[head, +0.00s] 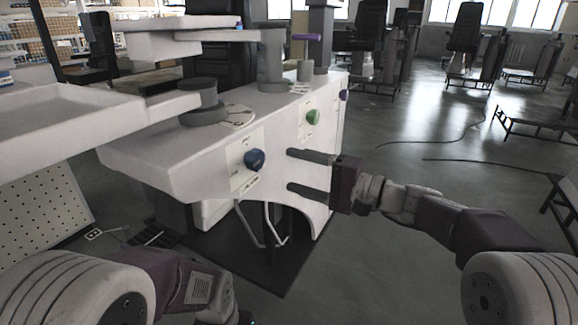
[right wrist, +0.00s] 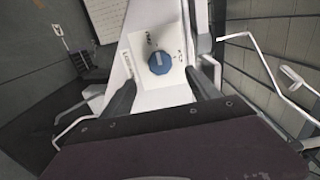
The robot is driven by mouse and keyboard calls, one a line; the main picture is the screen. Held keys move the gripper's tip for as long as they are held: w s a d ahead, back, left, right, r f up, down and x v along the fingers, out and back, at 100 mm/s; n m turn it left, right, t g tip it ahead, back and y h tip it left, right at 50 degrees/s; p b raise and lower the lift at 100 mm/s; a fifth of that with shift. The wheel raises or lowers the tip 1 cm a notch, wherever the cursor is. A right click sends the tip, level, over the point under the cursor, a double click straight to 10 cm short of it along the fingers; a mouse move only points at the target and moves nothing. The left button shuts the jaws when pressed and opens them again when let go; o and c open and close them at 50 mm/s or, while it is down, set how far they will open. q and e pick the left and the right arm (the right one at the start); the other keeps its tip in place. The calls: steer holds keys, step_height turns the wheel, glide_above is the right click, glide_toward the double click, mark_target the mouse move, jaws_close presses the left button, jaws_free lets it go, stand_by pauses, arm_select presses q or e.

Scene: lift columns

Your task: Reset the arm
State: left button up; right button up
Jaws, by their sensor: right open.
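My right gripper (head: 290,171) is open and empty in the head view, beside the front face of the white machine housing (head: 180,157). Its two dark fingers point left toward a blue knob (head: 254,159), with a visible gap between them and the knob. In the right wrist view the blue knob (right wrist: 159,62) sits on a light label plate, ahead of and between the open fingers (right wrist: 162,88). My left arm shows at the bottom left of the head view, folded low. Its gripper fingers are not visible.
A white tray (head: 62,110) juts in at the left. White bent rods (head: 262,225) hang below the housing. The floor (head: 400,165) to the right is mostly open, with cables lying on it.

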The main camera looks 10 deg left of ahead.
step_height(320, 180, up, 5)
steer(key=s+p, duration=0.1)
steer(key=p, duration=0.4)
steer(key=s+d+f+n+g+h+p, duration=0.1)
steer(key=s+d+f+g+h+p, duration=0.2)
steer(key=s+d+f+h, duration=0.35)
steer(key=s+d+f+g+h+p, duration=0.25)
steer(key=s+f, duration=0.55)
steer(key=f, duration=0.4)
steer(key=s+d+f+n+h, duration=0.2)
steer(key=s+d+f+h, duration=0.25)
steer(key=d, duration=0.25)
steer(key=s+d+f+n+h, duration=0.1)
steer(key=s+d+f+h, duration=0.2)
steer(key=d+f, duration=0.3)
step_height(320, 180, up, 40)
steer(key=w+d+p, duration=0.1)
steer(key=w+p, duration=0.1)
steer(key=p, duration=3.7)
steer(key=shift+d, duration=0.4)
